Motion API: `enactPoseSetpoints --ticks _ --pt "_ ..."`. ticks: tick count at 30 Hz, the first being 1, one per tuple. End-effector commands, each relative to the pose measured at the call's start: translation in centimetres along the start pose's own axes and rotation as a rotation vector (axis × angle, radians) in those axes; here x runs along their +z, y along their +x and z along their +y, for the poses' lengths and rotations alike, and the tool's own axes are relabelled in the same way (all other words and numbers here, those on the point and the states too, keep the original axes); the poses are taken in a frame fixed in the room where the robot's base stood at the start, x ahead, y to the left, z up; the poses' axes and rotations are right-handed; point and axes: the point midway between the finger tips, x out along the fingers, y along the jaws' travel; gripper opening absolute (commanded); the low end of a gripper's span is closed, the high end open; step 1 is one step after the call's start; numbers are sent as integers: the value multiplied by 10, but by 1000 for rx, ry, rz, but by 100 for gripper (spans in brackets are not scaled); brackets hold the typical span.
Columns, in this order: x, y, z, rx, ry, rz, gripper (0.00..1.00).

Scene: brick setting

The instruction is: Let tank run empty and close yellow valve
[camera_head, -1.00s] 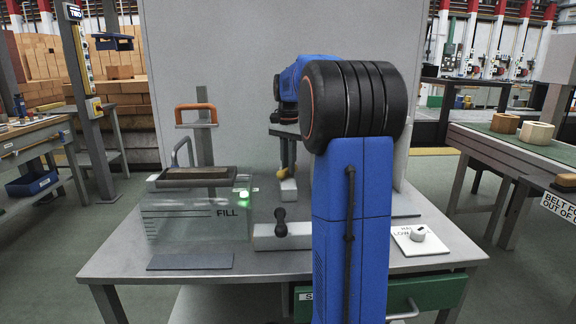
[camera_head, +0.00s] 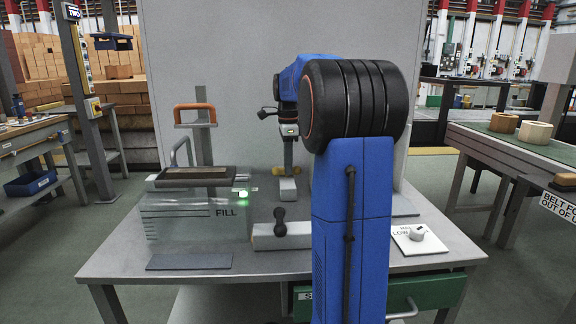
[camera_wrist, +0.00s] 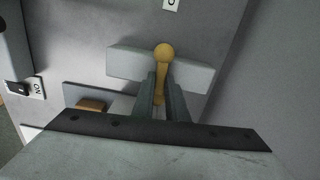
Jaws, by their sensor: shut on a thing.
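The yellow valve handle (camera_wrist: 162,62) stands between my gripper's fingers in the wrist view, its round end beyond the fingertips. It is mounted on a pale grey block (camera_wrist: 120,65). My gripper (camera_wrist: 161,88) is shut on this handle. In the head view, the gripper (camera_head: 288,160) points down at the back of the bench, and the pale block (camera_head: 288,190) shows below it. The clear tank (camera_head: 175,222) with a FILL mark stands at the left; its liquid level is hard to tell. A green light (camera_head: 243,194) glows at its upper right corner.
A black-handled valve (camera_head: 280,222) on a pale block stands right of the tank. An orange-handled stand (camera_head: 195,112) is behind the tank. A grey panel (camera_head: 240,70) closes off the back.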

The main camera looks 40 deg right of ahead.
Motion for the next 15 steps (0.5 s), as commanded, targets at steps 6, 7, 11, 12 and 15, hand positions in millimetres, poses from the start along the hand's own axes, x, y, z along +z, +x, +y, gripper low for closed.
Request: enactPoseSetpoints --ticks 6,7,11,12,15 --pt "0 -1 0 -3 58 0 0" --pt "0 -1 0 -3 63 0 0" --pt "0 -1 0 -3 74 0 0" --pt "0 -1 0 -3 75 0 0" --pt "0 -1 0 -3 76 0 0"
